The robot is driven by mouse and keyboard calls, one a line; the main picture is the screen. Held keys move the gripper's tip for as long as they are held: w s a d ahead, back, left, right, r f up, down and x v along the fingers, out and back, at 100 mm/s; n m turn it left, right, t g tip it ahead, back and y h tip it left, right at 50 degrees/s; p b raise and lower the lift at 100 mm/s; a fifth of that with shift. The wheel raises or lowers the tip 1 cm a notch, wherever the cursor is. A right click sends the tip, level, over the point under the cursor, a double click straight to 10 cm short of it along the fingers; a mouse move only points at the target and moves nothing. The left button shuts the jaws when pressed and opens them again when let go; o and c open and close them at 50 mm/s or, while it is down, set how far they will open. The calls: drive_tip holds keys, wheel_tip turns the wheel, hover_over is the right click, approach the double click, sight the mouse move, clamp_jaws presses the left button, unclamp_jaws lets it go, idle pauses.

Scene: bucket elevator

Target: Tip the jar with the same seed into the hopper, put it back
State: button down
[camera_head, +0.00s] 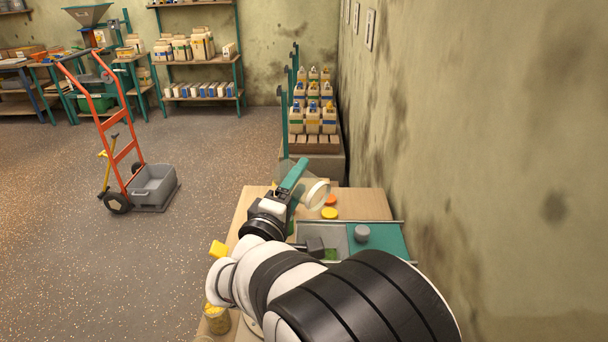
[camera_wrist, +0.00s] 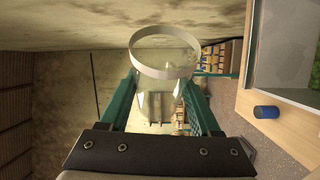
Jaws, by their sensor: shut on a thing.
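My gripper (camera_head: 303,188) is shut on a clear jar with a pale rim (camera_head: 317,193), held above the wooden table. In the wrist view the jar (camera_wrist: 165,60) sits between the two teal fingers, its round rim beyond the fingertips. The jar looks see-through, with no seed visible in it; it appears tilted, but I cannot tell how far. A jar of yellow seed (camera_head: 217,319) stands at the near left of the table, partly hidden by my arm. A hopper-shaped grey funnel (camera_head: 88,15) shows far off at the back left; I cannot tell if it is the task's hopper.
A teal tray (camera_head: 392,240) with a grey cylinder (camera_head: 361,233) is at the right, near the wall. A red hand truck (camera_head: 120,140) is on the floor.

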sight(307, 201)
drive_tip(key=n, duration=0.1)
drive_tip(key=n+g, duration=0.1)
drive_tip(key=shift+w+a+f+n, duration=0.25)
drive_tip(key=shift+a+f+n, duration=0.05)
drive_tip(key=shift+w+a+n+g, duration=0.15)
drive_tip(key=shift+n+g, duration=0.35)
drive_tip(key=shift+n, duration=0.5)
drive_tip(key=n+g, duration=0.1)
drive_tip(key=n, duration=0.2)
drive_tip(key=shift+f+g, duration=0.15)
drive_tip(key=shift+g, duration=0.25)
drive_tip(key=n, duration=0.1)
drive_tip(key=n+g, duration=0.1)
drive_tip(key=n+h, duration=0.1)
drive_tip(key=shift+s+d+f+g, duration=0.3)
drive_tip(key=shift+s+d+f, duration=0.1)
drive_tip(key=n, duration=0.1)
drive_tip(key=s+d+f+n+g+h, duration=0.1)
drive_tip(key=n+g+h, duration=0.1)
drive_tip(key=n, duration=0.1)
drive_tip(key=shift+s+d+f, duration=0.15)
drive_tip(key=shift+s+d, duration=0.1)
drive_tip(key=shift+d, duration=0.1)
